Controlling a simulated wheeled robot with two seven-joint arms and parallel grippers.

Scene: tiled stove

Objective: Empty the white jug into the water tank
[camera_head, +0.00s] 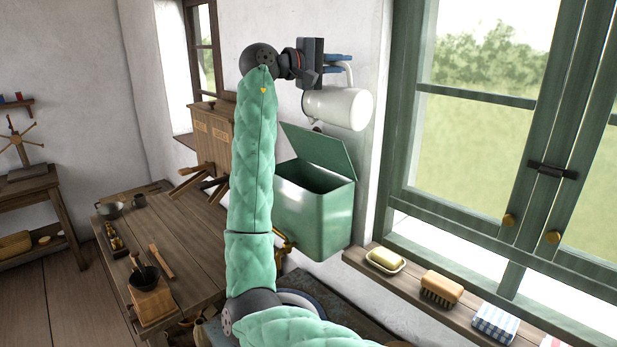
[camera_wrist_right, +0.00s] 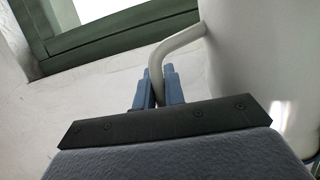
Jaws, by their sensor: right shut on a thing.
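The white jug (camera_head: 336,107) is held up above the green water tank (camera_head: 318,212) on the wall. It lies tilted on its side, close to horizontal. My right gripper (camera_head: 340,60) is shut on the jug's handle. The right wrist view shows the blue fingers (camera_wrist_right: 160,90) around the handle (camera_wrist_right: 178,46), with the jug's white body (camera_wrist_right: 262,60) at the right. The tank's lid (camera_head: 318,148) stands open, and its dark inside shows below the jug. I cannot see any water. My left gripper is not in view.
A wooden shelf (camera_head: 455,312) below the green window carries a soap dish (camera_head: 385,262), a brush (camera_head: 441,288) and a folded cloth (camera_head: 495,323). A wooden table (camera_head: 178,245) with pots and tools stands at the left. A wooden box (camera_head: 212,135) is behind my right arm.

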